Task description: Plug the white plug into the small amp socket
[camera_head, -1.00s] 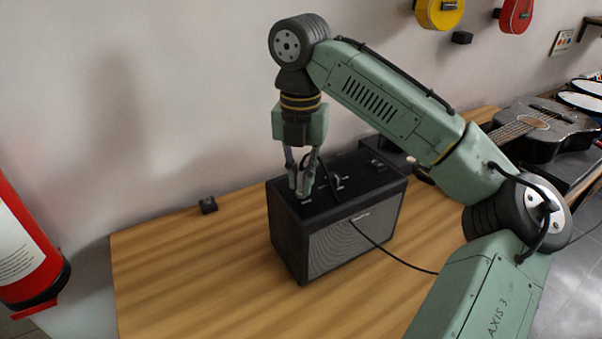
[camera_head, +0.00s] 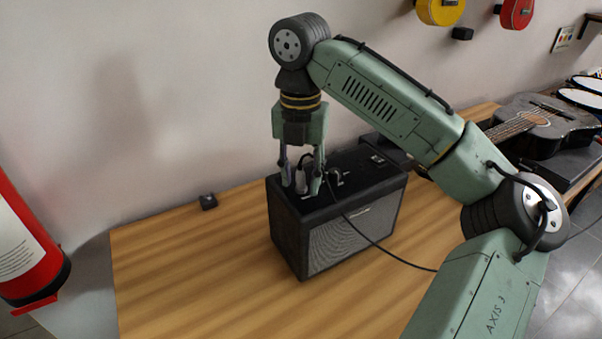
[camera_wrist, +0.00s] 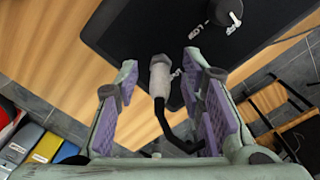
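The white plug (camera_head: 301,183) stands roughly upright at the left part of the small black amp's top (camera_head: 352,160). In the wrist view the plug (camera_wrist: 160,76) meets the amp's top panel (camera_wrist: 140,30) near its edge, and its black cable (camera_wrist: 165,122) bends away from its back end. The socket under its tip is hidden, so I cannot tell how deep it sits. My gripper (camera_head: 301,188) is open, with one finger on each side of the plug. In the wrist view the gripper (camera_wrist: 160,82) shows gaps between both fingers and the plug.
The black cable (camera_head: 392,255) runs over the amp's front onto the wooden table (camera_head: 190,270). A dark knob (camera_wrist: 225,12) stands on the amp's top. A guitar (camera_head: 535,125) lies at right. The table's left part is clear.

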